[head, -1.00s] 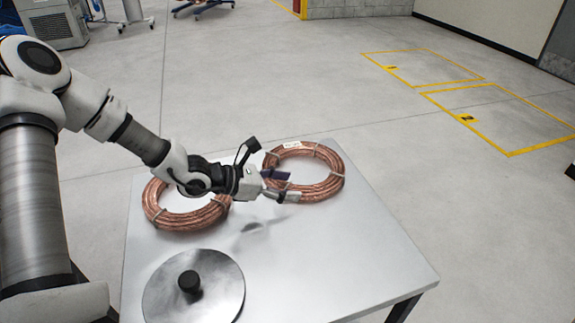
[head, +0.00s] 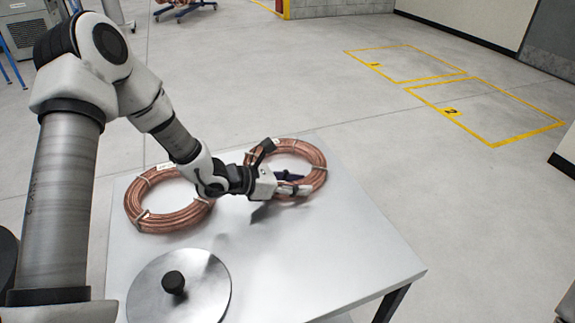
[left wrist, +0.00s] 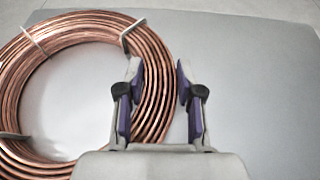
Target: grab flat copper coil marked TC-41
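Two flat copper coils lie on a metal table. The far right coil (head: 316,160) has a small pale label at its back edge, and the near left coil (head: 165,220) also has one; I cannot read either. My left gripper (head: 300,187) is low at the near right side of the far coil and covers part of it. In the left wrist view the gripper (left wrist: 157,68) is open, with one finger over a coil (left wrist: 18,85) and the other just outside its outer edge. Contact cannot be told. My right gripper is not in view.
The table (head: 350,255) is bare on its right side. A round metal disc with a black knob (head: 174,282) sits at the near left. Yellow floor markings (head: 510,145) lie beyond the table at the right.

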